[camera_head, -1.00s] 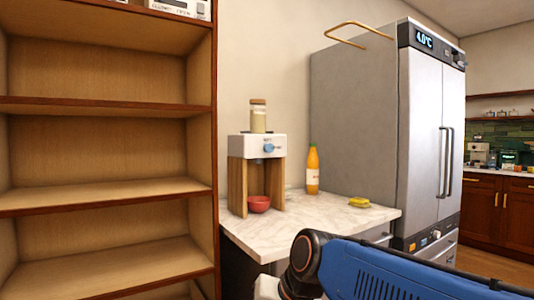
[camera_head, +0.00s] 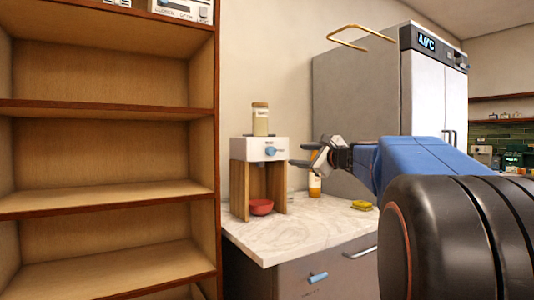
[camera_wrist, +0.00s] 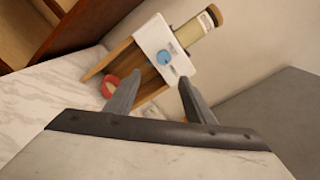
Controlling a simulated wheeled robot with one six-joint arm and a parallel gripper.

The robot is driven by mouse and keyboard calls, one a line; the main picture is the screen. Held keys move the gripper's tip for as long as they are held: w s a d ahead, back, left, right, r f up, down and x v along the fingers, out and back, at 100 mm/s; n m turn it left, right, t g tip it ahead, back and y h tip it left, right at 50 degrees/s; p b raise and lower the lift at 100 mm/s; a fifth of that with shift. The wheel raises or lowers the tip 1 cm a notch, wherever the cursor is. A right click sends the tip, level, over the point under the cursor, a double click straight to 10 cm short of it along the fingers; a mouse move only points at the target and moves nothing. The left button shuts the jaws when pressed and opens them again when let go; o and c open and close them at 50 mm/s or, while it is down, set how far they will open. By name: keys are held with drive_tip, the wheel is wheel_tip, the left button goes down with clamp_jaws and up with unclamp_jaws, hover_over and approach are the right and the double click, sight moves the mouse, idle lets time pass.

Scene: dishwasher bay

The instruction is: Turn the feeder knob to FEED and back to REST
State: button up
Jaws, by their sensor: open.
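The feeder (camera_head: 243,151) stands on the marble counter, with a white head on wooden side panels and a jar (camera_head: 260,119) on top. Its round blue knob (camera_head: 271,151) is on the white front face. In the wrist view the knob (camera_wrist: 164,57) shows ahead, beyond the fingers, with small unreadable marks near it. A red bowl (camera_head: 260,207) sits under the head between the panels. My gripper (camera_head: 296,162) is open and empty, to the right of the knob and apart from it. In the wrist view the fingers (camera_wrist: 155,88) are spread, with the feeder tilted beyond them.
The marble counter (camera_head: 285,237) is mostly clear in front. An orange bottle (camera_head: 315,187), partly hidden by my gripper, and a yellow sponge (camera_head: 361,205) stand to the right. A wooden shelf unit (camera_head: 105,110) is at left, a steel fridge (camera_head: 434,88) at right.

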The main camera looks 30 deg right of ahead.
approach(272, 151)
drive_tip(key=w, duration=0.8)
drive_tip(key=shift+w+a+f, duration=0.15)
drive_tip(key=shift+a, duration=0.05)
drive_tip(key=c, duration=1.1)
